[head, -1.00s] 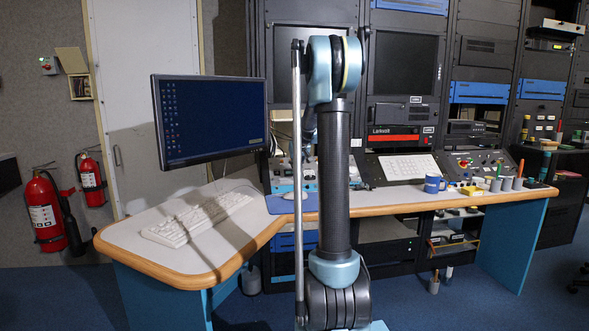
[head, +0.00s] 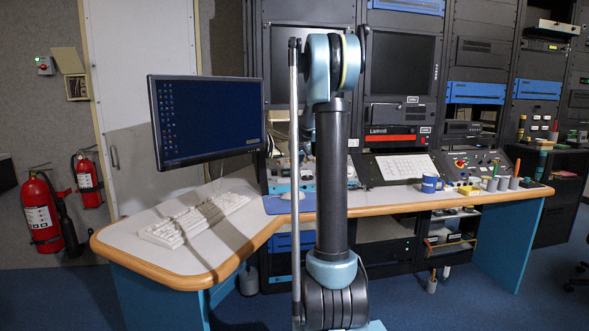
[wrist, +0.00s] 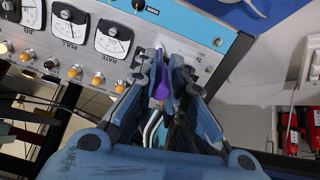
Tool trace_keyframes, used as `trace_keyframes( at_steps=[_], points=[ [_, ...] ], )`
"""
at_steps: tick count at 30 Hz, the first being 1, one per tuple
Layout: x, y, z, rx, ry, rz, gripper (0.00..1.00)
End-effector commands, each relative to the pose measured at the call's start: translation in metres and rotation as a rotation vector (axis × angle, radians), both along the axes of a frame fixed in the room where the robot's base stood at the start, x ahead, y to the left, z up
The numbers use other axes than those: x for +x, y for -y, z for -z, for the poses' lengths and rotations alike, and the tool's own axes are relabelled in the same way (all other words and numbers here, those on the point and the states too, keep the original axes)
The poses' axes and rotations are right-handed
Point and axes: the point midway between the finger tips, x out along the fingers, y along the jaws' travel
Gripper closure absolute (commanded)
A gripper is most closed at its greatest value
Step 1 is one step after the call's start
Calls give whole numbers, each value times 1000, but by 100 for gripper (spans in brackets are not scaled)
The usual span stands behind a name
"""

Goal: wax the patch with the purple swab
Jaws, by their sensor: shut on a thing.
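My gripper (wrist: 163,68) is shut on the purple swab (wrist: 160,88) in the wrist view. The swab lies between the two fingers, its far end close to a grey instrument panel (wrist: 140,67). A pale, whitish area (wrist: 162,44) shows on the panel just past the fingertips; I cannot tell if it is the patch or whether the swab touches it. In the head view my own arm hides the gripper and the swab.
The panel carries dials (wrist: 112,38) and several knobs. A desk holds a monitor (head: 207,118), a keyboard (head: 193,220) and a blue mug (head: 430,184). Grey cups (head: 503,183) stand at its right. Floor in front is clear.

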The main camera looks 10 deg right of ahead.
Motion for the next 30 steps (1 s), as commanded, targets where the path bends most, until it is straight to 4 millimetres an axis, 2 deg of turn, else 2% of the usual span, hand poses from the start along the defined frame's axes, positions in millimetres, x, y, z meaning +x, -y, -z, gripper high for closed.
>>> trace_keyframes(
  at_steps=[16, 30],
  points=[
    [-27, 0, -34, 0, 0, 0, 100],
    [-29, 0, -37, 0, 0, 0, 100]
  ],
)
